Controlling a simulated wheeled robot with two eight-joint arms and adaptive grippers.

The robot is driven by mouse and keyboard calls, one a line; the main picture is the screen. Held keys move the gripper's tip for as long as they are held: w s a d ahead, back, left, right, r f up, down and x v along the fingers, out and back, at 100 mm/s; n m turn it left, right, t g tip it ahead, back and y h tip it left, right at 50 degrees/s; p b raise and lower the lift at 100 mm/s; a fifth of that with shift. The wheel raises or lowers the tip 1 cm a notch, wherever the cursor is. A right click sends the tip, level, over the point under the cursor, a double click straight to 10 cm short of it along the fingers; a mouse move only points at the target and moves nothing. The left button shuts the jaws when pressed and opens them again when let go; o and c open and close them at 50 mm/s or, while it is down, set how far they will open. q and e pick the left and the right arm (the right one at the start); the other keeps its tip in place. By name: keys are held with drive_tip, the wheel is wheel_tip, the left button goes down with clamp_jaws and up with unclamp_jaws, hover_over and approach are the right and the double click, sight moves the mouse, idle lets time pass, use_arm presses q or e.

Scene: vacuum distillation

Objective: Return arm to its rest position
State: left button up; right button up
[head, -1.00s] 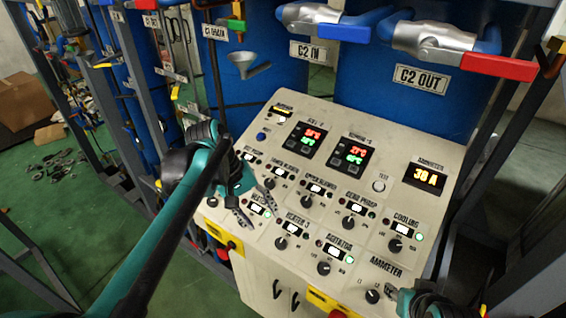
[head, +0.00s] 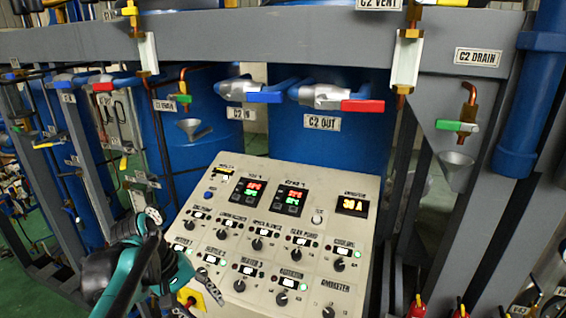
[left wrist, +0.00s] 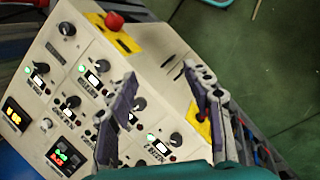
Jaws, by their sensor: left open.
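My left arm, teal and black, comes in from the lower left of the head view. The panel, with knobs and lit displays, also shows in the left wrist view (left wrist: 140,55). My right gripper is not in view.
Blue tanks (head: 345,140) and a grey frame beam (head: 300,35) stand behind the panel. Valves with a blue handle (head: 265,97) and a red handle (head: 362,106) stick out above it. Green floor lies beyond.

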use_arm(q)
drive_tip(key=s+f+m+t+y+b, duration=0.2)
drive_tip(key=s+f+m+t+b, duration=0.1)
drive_tip(key=f+b, duration=0.7)
drive_tip(key=s+f+m+t+y+b, duration=0.2)
drive_tip(key=s+f+b, duration=0.4)
drive_tip(key=f+b, duration=0.5)
wheel_tip(320, 180, down, 6)
drive_tip(key=shift+d+f+m+t, duration=0.2)
drive_tip(key=shift+d+m+t, duration=0.05)
drive_tip(key=shift+m+t, duration=0.55)
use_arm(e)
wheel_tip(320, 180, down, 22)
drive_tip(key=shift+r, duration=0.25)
